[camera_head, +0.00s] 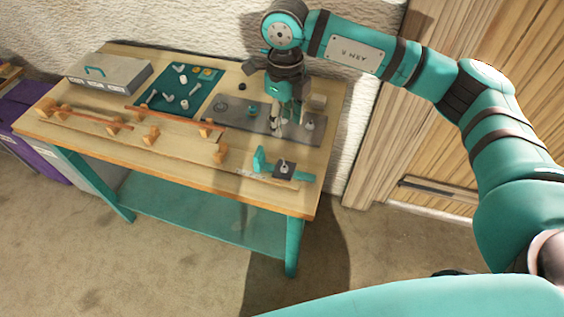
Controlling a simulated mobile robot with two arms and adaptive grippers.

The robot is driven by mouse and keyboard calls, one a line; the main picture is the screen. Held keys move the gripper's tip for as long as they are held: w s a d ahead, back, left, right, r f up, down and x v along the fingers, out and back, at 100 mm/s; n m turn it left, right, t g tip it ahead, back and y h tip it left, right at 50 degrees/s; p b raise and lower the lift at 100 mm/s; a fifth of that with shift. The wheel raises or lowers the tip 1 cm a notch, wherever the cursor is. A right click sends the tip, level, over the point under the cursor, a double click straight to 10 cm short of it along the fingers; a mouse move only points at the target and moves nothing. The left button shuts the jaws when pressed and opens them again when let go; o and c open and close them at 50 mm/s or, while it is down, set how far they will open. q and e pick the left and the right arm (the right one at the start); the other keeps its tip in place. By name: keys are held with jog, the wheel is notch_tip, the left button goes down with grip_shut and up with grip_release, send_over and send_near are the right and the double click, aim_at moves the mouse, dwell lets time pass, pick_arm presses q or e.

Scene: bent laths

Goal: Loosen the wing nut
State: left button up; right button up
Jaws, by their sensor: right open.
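My right gripper (279,123) points down over the right part of a grey metal plate (235,117) on the workbench. Its fingers are open, and I cannot tell whether anything sits between them. A small silver fitting (310,124) stands on the plate just right of the fingers. A teal clamp (262,160) at the front right edge of the bench carries a dark block with a small silver piece (284,167) on top. Either silver piece could be the wing nut; they are too small to tell. My left gripper is out of view.
The wooden workbench (190,165) also holds a teal mat (160,99) with several small metal parts. Thin laths (175,118) run between wooden blocks along the front. A grey toolbox (112,75) stands at the back left. A wall is close behind.

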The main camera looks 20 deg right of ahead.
aim_at(284, 167)
notch_tip(284, 167, down, 15)
jog(key=p, duration=0.3)
jog(key=shift+r+p, duration=0.15)
jog(key=shift+p, duration=0.25)
jog(key=shift+f, duration=0.55)
